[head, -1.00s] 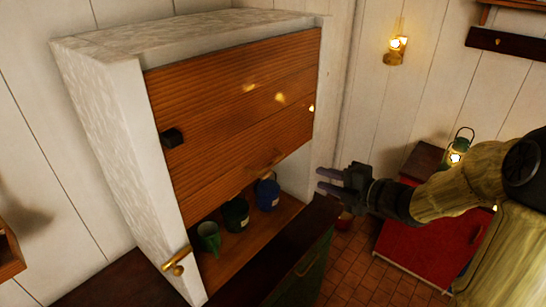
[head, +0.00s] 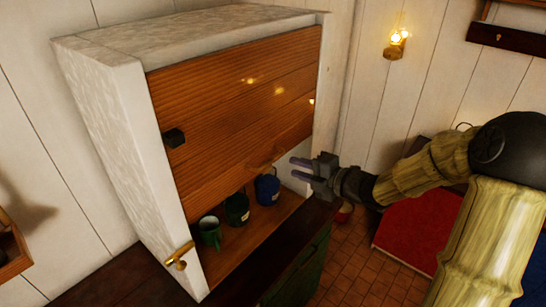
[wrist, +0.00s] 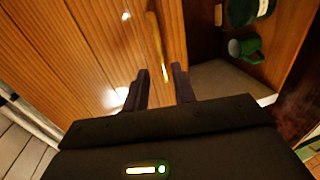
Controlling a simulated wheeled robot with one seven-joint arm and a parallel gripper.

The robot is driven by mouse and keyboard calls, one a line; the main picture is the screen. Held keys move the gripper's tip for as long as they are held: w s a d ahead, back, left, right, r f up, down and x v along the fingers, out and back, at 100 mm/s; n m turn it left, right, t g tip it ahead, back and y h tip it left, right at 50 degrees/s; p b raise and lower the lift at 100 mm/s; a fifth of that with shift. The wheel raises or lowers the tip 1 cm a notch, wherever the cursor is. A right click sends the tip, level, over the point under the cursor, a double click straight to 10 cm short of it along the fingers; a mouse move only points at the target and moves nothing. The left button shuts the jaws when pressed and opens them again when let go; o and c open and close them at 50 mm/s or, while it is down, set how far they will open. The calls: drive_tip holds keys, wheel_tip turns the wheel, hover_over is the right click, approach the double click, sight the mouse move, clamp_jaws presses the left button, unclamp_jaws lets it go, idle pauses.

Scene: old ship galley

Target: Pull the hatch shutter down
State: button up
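The wooden hatch shutter (head: 235,110) covers the upper part of a white-framed hatch, with its lower edge above an open gap. Its bar handle (head: 265,155) sits near the lower edge and also shows in the wrist view (wrist: 155,38), ahead of the fingers. My gripper (head: 297,171) is open and empty, to the right of the handle and apart from it. In the wrist view its two fingers (wrist: 160,88) stand apart, pointing toward the shutter and handle.
A green mug (head: 210,232), a dark green mug (head: 237,210) and a blue mug (head: 267,188) stand on the hatch shelf (head: 232,258). A brass latch (head: 178,257) is on the left post. A red cabinet (head: 405,235) stands at the right.

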sight(273, 158)
drive_tip(key=p+x, duration=0.2)
drive_tip(key=x, duration=0.6)
drive_tip(key=shift+w+a+p, duration=0.15)
drive_tip(key=shift+a+p, duration=0.1)
drive_tip(key=shift+p, duration=0.05)
drive_tip(key=shift+w+a+f, duration=0.2)
drive_tip(key=shift+w+a, duration=0.15)
drive_tip(key=shift+a, duration=0.05)
clamp_jaws()
drive_tip(key=shift+d, duration=0.15)
